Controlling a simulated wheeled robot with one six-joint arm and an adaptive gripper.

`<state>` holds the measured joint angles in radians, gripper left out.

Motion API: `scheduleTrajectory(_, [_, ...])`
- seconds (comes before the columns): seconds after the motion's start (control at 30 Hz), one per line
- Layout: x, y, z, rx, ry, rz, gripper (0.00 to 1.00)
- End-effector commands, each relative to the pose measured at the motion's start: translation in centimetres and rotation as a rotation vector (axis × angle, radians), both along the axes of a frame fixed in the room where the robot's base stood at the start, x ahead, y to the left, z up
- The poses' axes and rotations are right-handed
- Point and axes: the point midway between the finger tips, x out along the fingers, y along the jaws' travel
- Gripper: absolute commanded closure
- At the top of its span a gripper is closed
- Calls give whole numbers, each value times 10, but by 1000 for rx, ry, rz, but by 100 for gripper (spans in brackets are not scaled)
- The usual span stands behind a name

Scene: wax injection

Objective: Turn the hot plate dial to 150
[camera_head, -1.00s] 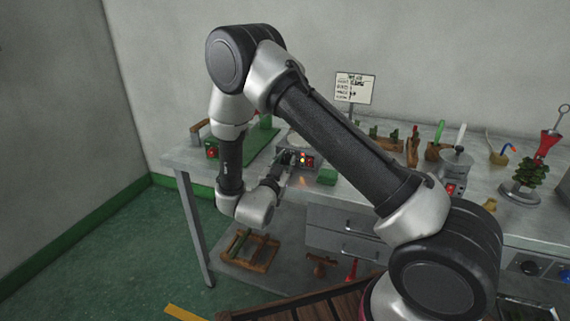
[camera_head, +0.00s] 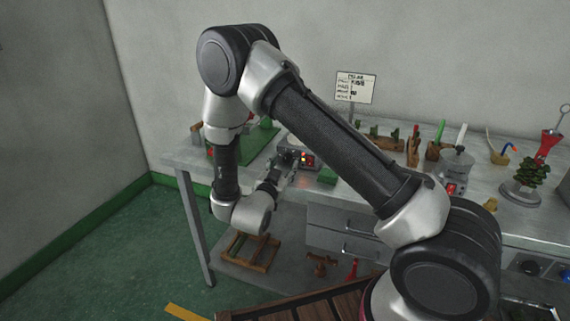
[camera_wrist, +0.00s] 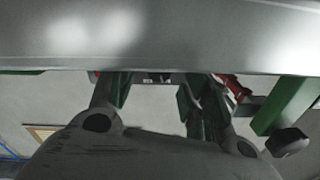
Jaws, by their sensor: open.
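The hot plate (camera_head: 307,162) stands near the front edge of the workbench in the head view, with small red and yellow lights on its front panel. Its dial cannot be made out; my gripper covers the left part of the panel. My gripper (camera_head: 286,161) is open in front of the panel, pointing towards it. I cannot tell whether it touches the dial. In the wrist view my gripper's two fingers (camera_wrist: 160,92) are spread apart, below a broad blurred grey surface. No dial can be made out between them.
Drawers (camera_head: 340,222) are below the bench top.

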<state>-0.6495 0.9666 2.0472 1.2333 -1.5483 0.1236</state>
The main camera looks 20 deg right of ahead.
Motion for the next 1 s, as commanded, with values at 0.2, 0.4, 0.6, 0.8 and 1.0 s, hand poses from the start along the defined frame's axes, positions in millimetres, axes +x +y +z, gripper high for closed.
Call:
scheduleTrajectory(0.2, [-42,29,-1,0,1,4,51])
scheduleTrajectory(0.4, [-71,48,-2,0,2,3,51])
scheduleTrajectory(0.6, [-81,54,-2,0,1,1,51])
scheduleTrajectory(0.8, [-81,54,-2,0,1,0,51])
scheduleTrajectory(1.0, [-68,48,-1,-85,66,-33,51])
